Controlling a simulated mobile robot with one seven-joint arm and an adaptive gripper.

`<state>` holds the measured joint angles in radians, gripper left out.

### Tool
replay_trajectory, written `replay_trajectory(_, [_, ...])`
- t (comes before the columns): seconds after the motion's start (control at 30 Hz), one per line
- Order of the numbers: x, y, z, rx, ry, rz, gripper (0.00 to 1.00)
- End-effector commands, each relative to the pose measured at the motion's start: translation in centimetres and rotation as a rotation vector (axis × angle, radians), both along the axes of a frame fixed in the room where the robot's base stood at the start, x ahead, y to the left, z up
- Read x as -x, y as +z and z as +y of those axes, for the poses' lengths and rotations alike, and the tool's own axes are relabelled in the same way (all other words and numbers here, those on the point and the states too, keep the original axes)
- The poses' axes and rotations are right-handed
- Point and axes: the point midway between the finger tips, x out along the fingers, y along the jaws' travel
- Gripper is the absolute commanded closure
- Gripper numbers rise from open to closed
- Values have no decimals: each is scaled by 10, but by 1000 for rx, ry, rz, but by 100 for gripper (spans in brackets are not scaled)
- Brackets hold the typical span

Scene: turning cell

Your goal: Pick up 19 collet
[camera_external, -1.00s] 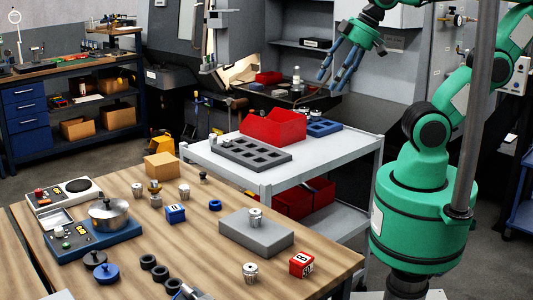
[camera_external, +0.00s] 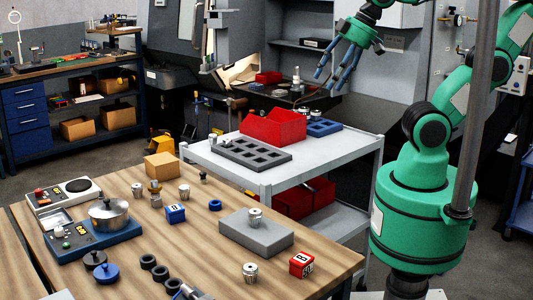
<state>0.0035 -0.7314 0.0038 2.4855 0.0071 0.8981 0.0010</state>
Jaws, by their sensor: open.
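Several small silver collets stand on the wooden table, and their size marks are too small to read. One collet (camera_external: 255,217) stands on a grey block (camera_external: 262,238). Another collet (camera_external: 250,272) stands near the table's front edge. Others are a collet (camera_external: 184,191) near the blue cube, a collet (camera_external: 137,190) to its left, and a brass-toned piece (camera_external: 155,193) between them. I cannot tell which one is the 19 collet. My gripper (camera_external: 326,84) is open and empty, high above the far end of the grey cart, well away from the collets.
A grey cart (camera_external: 315,163) holds a slotted dark tray (camera_external: 250,153), a red bin (camera_external: 273,126) and a blue rack (camera_external: 323,128). On the table (camera_external: 225,189) are a red cube (camera_external: 301,264), a blue cube (camera_external: 175,213), a cardboard box (camera_external: 161,166), black rings and a scale.

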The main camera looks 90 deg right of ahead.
Motion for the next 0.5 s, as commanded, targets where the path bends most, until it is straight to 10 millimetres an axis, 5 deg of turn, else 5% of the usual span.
replay_trajectory(0.5, [-95, 5, 0, -86, -75, 89, 45])
